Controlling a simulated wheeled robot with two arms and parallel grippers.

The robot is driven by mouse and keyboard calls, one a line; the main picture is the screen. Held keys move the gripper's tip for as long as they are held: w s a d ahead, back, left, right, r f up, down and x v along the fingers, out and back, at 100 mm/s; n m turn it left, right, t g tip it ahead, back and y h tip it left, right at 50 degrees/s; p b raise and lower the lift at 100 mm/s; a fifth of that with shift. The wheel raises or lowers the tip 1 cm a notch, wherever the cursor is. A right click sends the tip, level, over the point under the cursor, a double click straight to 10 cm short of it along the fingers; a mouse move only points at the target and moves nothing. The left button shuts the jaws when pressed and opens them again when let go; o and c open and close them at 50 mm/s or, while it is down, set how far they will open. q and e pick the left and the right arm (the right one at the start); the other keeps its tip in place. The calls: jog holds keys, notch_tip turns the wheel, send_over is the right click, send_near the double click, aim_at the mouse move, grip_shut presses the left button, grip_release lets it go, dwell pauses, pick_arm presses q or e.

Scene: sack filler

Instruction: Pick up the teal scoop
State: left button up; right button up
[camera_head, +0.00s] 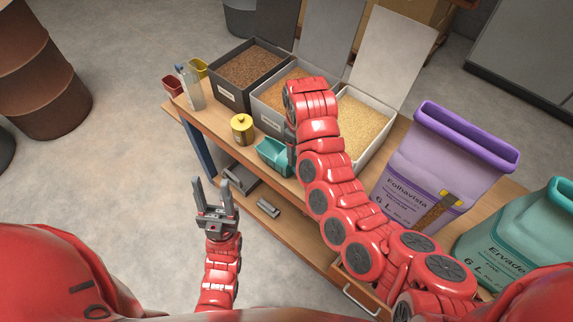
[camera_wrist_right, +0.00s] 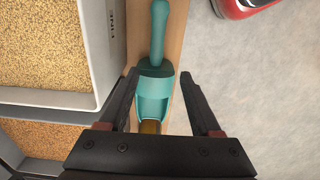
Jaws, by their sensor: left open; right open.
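The teal scoop (camera_head: 273,156) lies on the wooden bench near its front edge, partly hidden by my right arm in the head view. In the right wrist view the scoop (camera_wrist_right: 155,85) lies between the two fingers of my right gripper (camera_wrist_right: 165,105), its handle pointing to the top of the picture. The fingers are apart and the scoop is not gripped. My left gripper (camera_head: 211,190) is open and empty, in front of the bench.
Open bins of grain (camera_head: 238,95) stand behind the scoop. A yellow canister (camera_head: 242,130) is left of it. A purple sack (camera_head: 440,150) and a teal sack (camera_head: 520,235) stand to the right. A clear bottle (camera_head: 192,92) is at the bench's left end.

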notch_tip(320, 180, down, 6)
jog(key=shift+w+d+r+b, duration=0.1)
jog(key=shift+r+b, duration=0.05)
jog(key=shift+b, duration=1.1)
jog(key=shift+f+p, duration=0.6)
jog(key=shift+f, duration=0.05)
jog(key=shift+f+p, duration=0.35)
jog(key=shift+f, duration=0.35)
jog(key=shift+w+d+f+p, duration=0.15)
jog(key=shift+f+p, duration=0.25)
jog(key=shift+f, duration=1.75)
grip_shut()
